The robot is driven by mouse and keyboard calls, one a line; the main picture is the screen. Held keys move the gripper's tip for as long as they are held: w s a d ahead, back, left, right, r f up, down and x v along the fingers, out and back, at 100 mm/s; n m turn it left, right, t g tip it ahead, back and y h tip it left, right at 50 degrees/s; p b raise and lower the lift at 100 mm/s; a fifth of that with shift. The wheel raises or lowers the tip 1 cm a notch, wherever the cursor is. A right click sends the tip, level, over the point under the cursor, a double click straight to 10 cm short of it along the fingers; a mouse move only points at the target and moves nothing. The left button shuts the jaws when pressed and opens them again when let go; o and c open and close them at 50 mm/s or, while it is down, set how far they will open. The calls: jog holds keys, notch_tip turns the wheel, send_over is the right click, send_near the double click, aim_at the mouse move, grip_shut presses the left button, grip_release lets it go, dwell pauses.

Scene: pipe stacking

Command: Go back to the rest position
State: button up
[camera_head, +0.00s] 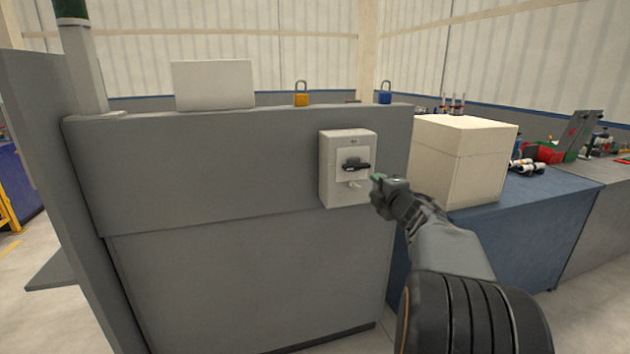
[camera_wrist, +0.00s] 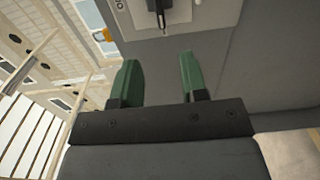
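My gripper (camera_head: 378,180) is just right of a white switch box on the grey cabinet's front. In the wrist view, the two green fingers of my gripper (camera_wrist: 158,78) stand apart with nothing between them. The switch box (camera_head: 332,172) has a black rotary handle (camera_head: 355,165), which lies about level in the head view. The box and part of its handle (camera_wrist: 158,8) also show at the top edge of the wrist view, beyond the fingertips. The fingers look apart from the box.
The grey cabinet (camera_head: 240,260) fills the left and middle. A yellow padlock (camera_head: 301,99) and a blue padlock (camera_head: 385,98) stand on its top. A cream box (camera_head: 460,165) sits on a blue table (camera_head: 540,225) at right, near my arm. Pipe parts lie farther right.

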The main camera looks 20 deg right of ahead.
jog(key=s+d+f+m+g+h, duration=0.3)
jog(key=d+f+m+g+h, duration=0.15)
jog(key=m, duration=0.35)
jog(key=s+a+f+m+g+p, duration=0.3)
jog(key=s+f+m+g, duration=0.15)
jog(key=m, duration=0.25)
jog(key=s+a+m+g+y+p, duration=0.2)
jog(key=s+a+g+p, duration=0.15)
jog(key=a, duration=0.45)
jog(key=s+a+m+g+y+p, duration=0.2)
jog(key=s+a+p, duration=0.25)
jog(key=a, duration=0.35)
jog(key=s+a+r+n+y+p, duration=0.1)
jog(key=s+a+r+p, duration=0.1)
jog(key=a, duration=0.5)
jog(key=s+a+r+n+y+p, duration=0.1)
jog(key=s+a+r+y+p, duration=0.1)
jog(key=a, duration=0.5)
notch_tip(320, 180, up, 2)
jog(key=shift+s+r+n+p, duration=0.3)
jog(key=shift+s+p, duration=0.3)
jog(key=shift+p, duration=0.65)
jog(key=shift+o, duration=0.2)
jog(key=shift+w, duration=0.1)
